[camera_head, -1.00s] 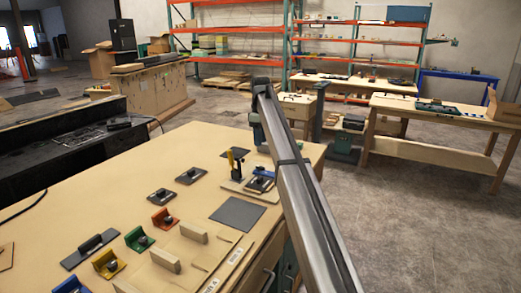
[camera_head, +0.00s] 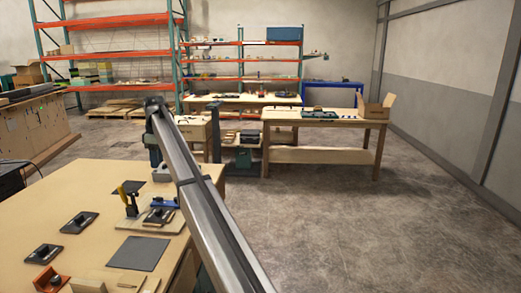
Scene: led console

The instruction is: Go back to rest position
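My arm runs from the bottom edge up to the left in the head view, over the right side of the wooden workbench (camera_head: 85,194). My gripper cannot be made out in this view, so its fingers and anything in them are hidden. On the bench, a small wooden board (camera_head: 150,227) carries a black and yellow upright clamp (camera_head: 129,200) and a blue part (camera_head: 164,202). A dark square plate (camera_head: 138,253) lies flat in front of it. Two small black fixtures (camera_head: 79,222) (camera_head: 44,254) lie to the left.
An orange-red fixture (camera_head: 47,280) and a wooden block (camera_head: 88,285) are at the bottom edge. Shelving (camera_head: 105,20) stands behind. The concrete floor (camera_head: 365,230) on the right is clear.

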